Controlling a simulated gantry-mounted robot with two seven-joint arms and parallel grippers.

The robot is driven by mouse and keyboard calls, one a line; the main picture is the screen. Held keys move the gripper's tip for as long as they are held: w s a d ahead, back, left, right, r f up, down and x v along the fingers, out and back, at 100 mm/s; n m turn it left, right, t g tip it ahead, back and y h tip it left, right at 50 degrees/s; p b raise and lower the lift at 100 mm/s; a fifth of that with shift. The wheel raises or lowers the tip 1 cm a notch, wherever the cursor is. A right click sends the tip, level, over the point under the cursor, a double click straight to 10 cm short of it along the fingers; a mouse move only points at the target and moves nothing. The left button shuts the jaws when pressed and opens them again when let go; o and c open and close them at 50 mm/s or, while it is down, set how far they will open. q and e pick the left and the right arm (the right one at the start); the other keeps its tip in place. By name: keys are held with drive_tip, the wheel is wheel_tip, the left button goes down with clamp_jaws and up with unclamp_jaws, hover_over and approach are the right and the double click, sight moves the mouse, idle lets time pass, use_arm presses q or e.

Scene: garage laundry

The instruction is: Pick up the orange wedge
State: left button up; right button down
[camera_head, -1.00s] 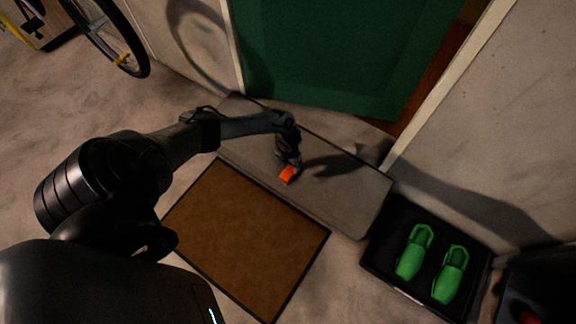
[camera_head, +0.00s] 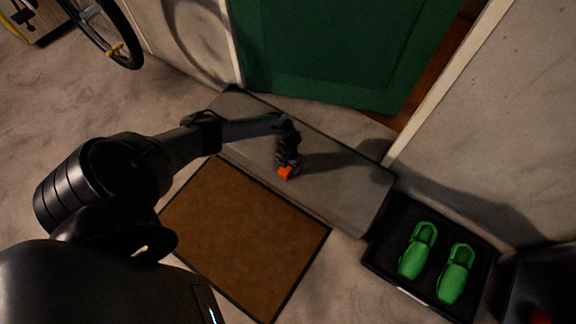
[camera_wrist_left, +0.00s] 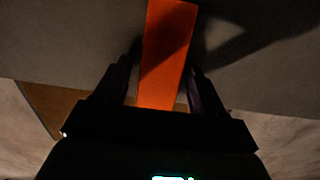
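The orange wedge (camera_head: 285,173) sits on the grey step in front of the green door. My left gripper (camera_head: 288,165) is right at it, reaching down from above. In the left wrist view the wedge (camera_wrist_left: 166,55) runs between the two dark fingers of the left gripper (camera_wrist_left: 160,85), one on each side. Narrow gaps seem to show beside the wedge, so the fingers look open around it. The wedge's underside is hidden. My right gripper is in neither view.
The grey step (camera_head: 340,195) lies below the green door (camera_head: 320,50). A brown doormat (camera_head: 245,235) lies in front of it. A black tray (camera_head: 385,250) with green shoes (camera_head: 418,250) stands at the right. A bicycle wheel (camera_head: 105,35) is at the upper left.

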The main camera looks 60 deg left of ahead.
use_arm(q)
drive_tip(key=c, duration=0.9)
drive_tip(key=shift+o, duration=0.2)
drive_tip(key=shift+r, duration=0.15)
